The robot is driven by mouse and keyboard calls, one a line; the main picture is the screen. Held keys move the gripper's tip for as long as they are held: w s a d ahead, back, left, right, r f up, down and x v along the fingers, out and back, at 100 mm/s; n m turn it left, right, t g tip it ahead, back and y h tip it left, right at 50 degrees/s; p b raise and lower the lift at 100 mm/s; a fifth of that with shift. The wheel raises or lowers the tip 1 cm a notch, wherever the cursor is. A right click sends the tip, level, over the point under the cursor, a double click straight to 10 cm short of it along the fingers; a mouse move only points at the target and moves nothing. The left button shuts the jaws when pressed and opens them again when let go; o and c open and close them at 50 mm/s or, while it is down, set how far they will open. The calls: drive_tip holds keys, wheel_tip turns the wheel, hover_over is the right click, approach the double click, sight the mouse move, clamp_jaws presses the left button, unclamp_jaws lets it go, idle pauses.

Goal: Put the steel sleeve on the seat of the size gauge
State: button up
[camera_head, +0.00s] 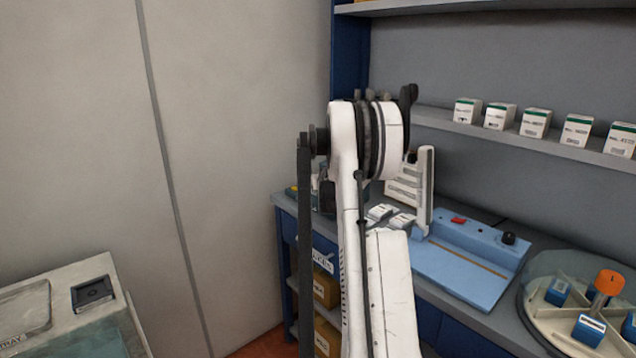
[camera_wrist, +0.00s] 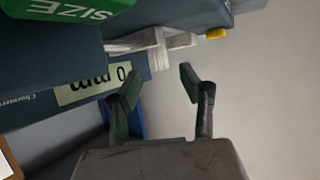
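My gripper (camera_wrist: 160,83) shows in the wrist view with its two fingers spread apart and nothing between them. In the head view my arm hides it. A green block marked SIZE (camera_wrist: 75,10), upside down in the wrist view, sits at the top left, apart from the fingers; it may be part of the size gauge. Its seat cannot be made out. I cannot identify the steel sleeve in either view.
A blue device with a red button (camera_head: 465,255) lies on the bench beside a white upright rack (camera_head: 425,190). White boxes (camera_head: 535,123) line the shelf. A tray (camera_head: 25,308) lies left.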

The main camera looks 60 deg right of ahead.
drive_tip(key=v, duration=1)
drive_tip(key=shift+s+a, duration=0.15)
drive_tip(key=w+a+r+n+y, duration=0.1)
drive_tip(key=w+a+r+y, duration=0.15)
drive_tip(key=a, duration=0.85)
drive_tip(key=w+a+r+n+y, duration=0.1)
drive_tip(key=w+a+r, duration=0.25)
drive_tip(key=a, duration=0.75)
drive_tip(key=s+a+r+n+y, duration=0.1)
drive_tip(key=s+a, duration=0.1)
drive_tip(key=a, duration=0.7)
drive_tip(key=s+a+r+n+y, duration=0.2)
drive_tip(key=a, duration=0.8)
drive_tip(key=s+a+f+n+y, duration=0.1)
drive_tip(key=s+a, duration=0.4)
drive_tip(key=a, duration=0.4)
drive_tip(key=s+a+f+n+y, duration=0.1)
drive_tip(key=s+a, duration=0.4)
drive_tip(key=a, duration=0.3)
drive_tip(key=s+a+f+n+g, duration=0.1)
drive_tip(key=s+a+f+g, duration=0.1)
drive_tip(key=s+a+f, duration=0.3)
drive_tip(key=s+a+y, duration=0.1)
drive_tip(key=s+a, duration=0.3)
drive_tip(key=s, duration=0.3)
drive_tip(key=shift+a+n+g, duration=0.3)
drive_tip(key=shift+n, duration=0.1)
